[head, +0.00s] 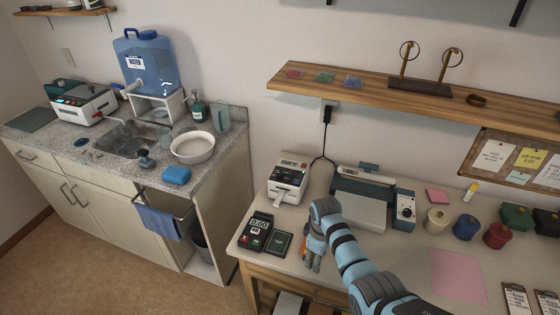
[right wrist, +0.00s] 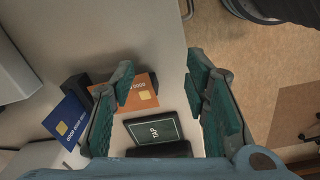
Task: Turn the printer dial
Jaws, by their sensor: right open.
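A white desktop machine (head: 290,175) with a dark panel and a pale strip at its front stands on the work table, and looks like a small printer. To its right is a wide blue-grey and white machine (head: 360,198) with a dial on a box (head: 405,211) at its right end. I cannot tell for certain which one is the printer. My right gripper (head: 312,262) is over the table in front of these machines, left of the dial and apart from it. The right wrist view shows its fingers (right wrist: 160,80) spread, pointing down towards the cards. My left gripper is not in view.
A card reader (head: 257,232) and a TAP pad (head: 278,243) lie left of my gripper. An orange card (right wrist: 142,92) and a blue card (right wrist: 68,120) show below it. Several coloured pots, including a blue one (head: 466,227), and a pink sheet (head: 458,276) lie to the right.

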